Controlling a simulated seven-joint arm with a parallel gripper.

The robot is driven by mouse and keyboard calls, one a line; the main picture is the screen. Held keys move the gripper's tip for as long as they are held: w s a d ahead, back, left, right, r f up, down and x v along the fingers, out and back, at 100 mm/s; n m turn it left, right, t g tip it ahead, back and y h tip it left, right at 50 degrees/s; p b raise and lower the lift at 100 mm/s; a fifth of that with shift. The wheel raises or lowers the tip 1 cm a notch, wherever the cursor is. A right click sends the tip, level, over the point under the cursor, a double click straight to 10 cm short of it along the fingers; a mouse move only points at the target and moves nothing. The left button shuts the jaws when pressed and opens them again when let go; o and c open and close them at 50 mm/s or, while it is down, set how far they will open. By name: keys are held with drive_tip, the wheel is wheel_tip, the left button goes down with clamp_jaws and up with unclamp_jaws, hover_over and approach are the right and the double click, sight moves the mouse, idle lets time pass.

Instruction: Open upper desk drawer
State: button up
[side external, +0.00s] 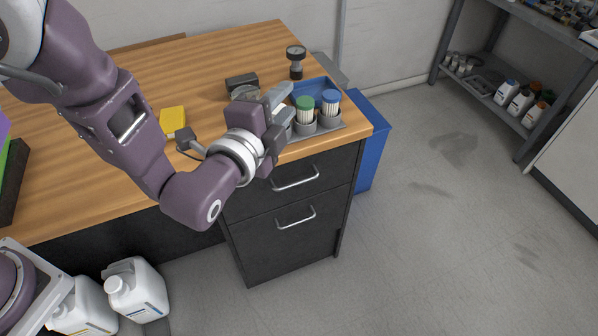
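The desk drawer unit is black, under the right end of the wooden desk (215,55). Its upper drawer (318,175) is shut, with a curved silver handle (296,178) on its front. The lower drawer (290,240) is also shut and has a similar handle (296,218). My gripper (290,99) is above the desktop near its front right edge, higher than the upper handle and apart from it. Its light grey fingers point toward the back right and look parted, with nothing seen between them. The fingers partly overlap the grey tray behind.
A grey tray (335,127) holds cups with green-topped (304,103) and blue-topped (330,97) items. A yellow block (172,121) and a dark gauge (296,60) are on the desk. A blue bin (374,140) stands beside the drawers. White jugs (137,290) stand below left. The floor before the drawers is clear.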

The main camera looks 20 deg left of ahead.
approach(298, 184)
drive_tip(key=w, duration=0.6)
drive_tip(key=w+f, duration=0.1)
drive_tip(key=w, duration=0.3)
drive_tip(key=shift+f, duration=0.3)
drive_tip(key=shift+w, duration=0.35)
clamp_jaws()
